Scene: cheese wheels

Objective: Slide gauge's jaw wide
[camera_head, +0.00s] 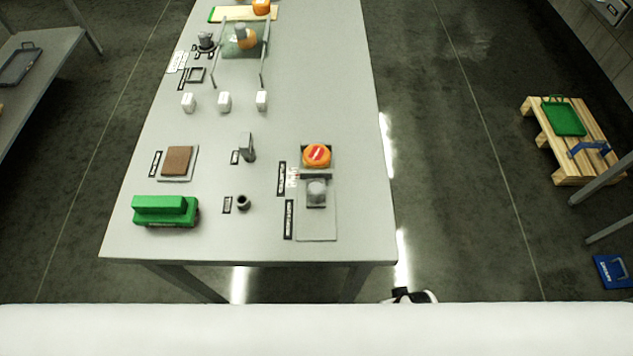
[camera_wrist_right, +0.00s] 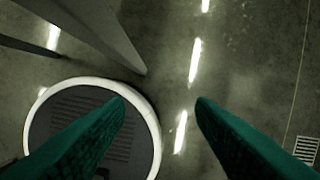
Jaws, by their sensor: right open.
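The gauge (camera_head: 316,228) is a flat grey plate near the right front of the long table. A grey block with a rounded knob, seemingly its jaw (camera_head: 316,193), sits on the upper part of the plate, close to a dark crossbar (camera_head: 316,177). Bare plate shows in front of the block. An orange cheese wheel (camera_head: 316,155) with a red and white mark lies just beyond the crossbar. My right gripper (camera_wrist_right: 160,108) is open and empty in the right wrist view, over the floor, away from the gauge. My left gripper is not in view.
The table (camera_head: 270,240) also holds a green box-like thing (camera_head: 165,211), a brown block (camera_head: 177,161), a small dark cup (camera_head: 243,202), an upright grey piece (camera_head: 247,147) and several white blocks. A wooden pallet (camera_head: 561,174) with a green tray (camera_head: 564,117) stands at right.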

